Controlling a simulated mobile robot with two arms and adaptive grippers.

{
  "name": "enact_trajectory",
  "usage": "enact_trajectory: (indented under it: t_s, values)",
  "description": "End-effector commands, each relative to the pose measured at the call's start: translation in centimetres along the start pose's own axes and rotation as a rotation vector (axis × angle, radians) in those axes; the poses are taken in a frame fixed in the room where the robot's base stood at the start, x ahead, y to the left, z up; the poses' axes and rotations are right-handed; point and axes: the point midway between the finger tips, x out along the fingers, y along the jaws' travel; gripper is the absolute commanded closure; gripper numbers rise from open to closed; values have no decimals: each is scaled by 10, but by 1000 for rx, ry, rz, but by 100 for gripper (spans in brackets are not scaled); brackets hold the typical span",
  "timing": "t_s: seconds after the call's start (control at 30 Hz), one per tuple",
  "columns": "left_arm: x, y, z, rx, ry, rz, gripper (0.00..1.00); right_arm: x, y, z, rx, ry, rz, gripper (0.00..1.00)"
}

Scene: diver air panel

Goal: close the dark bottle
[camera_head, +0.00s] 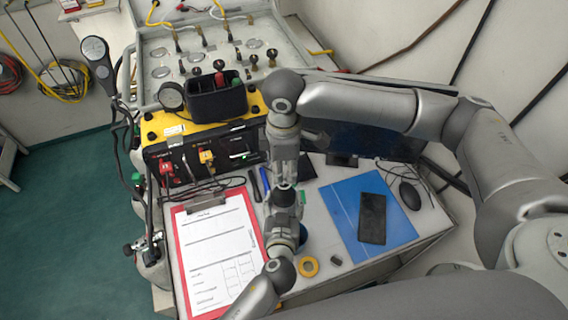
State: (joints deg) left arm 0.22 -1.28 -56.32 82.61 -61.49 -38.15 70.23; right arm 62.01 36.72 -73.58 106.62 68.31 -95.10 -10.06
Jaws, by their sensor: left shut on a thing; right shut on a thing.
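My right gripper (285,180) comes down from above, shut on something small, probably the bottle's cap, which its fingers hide. My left gripper (284,196) is just below it, shut, with its arm coming from the bottom edge. The two grippers meet or overlap in the picture. The dark bottle is mostly hidden between them, so I cannot tell whether a cap sits on its neck. A dark blue patch (303,234) shows beside the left gripper; I cannot tell if it is part of the bottle.
The desk holds a red clipboard (180,240), a blue folder (340,205) with a black phone (372,218), a mouse (410,195), a yellow tape ring (309,266) and a small dark cylinder (336,259). A yellow air panel box (160,128) with a black bin (217,103) stands behind.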

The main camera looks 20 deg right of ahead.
Motion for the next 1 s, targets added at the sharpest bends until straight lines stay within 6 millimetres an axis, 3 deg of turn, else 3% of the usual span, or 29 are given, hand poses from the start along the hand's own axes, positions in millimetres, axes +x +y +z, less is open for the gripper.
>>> enact_trajectory:
  t_s: [1.0]
  values:
    - [0, 0, 1, 1, -1, 0, 87, 17, 0, 0, 0, 0, 0, 77]
